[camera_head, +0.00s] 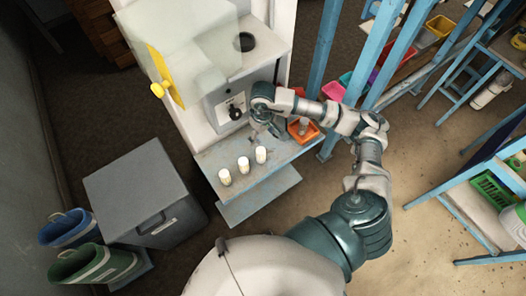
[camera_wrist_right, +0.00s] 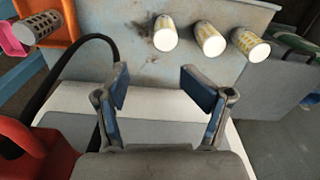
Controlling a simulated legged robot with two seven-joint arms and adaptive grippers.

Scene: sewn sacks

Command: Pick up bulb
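Three small white cylinders with pale yellow sides, which look like the bulbs, stand in a slanting row on the grey-blue ledge (camera_head: 273,170) of the machine: a left one (camera_head: 225,177), a middle one (camera_head: 243,164) and a right one (camera_head: 261,154). They show along the top of the right wrist view, with the right one (camera_wrist_right: 165,38) nearest to straight ahead of the fingers. My right gripper (camera_wrist_right: 160,88) is open and empty, apart from all three. In the head view its fingers (camera_head: 266,131) are small and hard to make out. My left gripper is out of view.
An orange bin (camera_head: 303,130) at the ledge's right end holds a similar cylinder (camera_wrist_right: 42,27). The machine (camera_head: 222,105) with a black knob rises behind the ledge. A grey box (camera_head: 145,190) stands left, blue racks (camera_head: 375,60) right. A black cable (camera_wrist_right: 75,52) curves left of the fingers.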

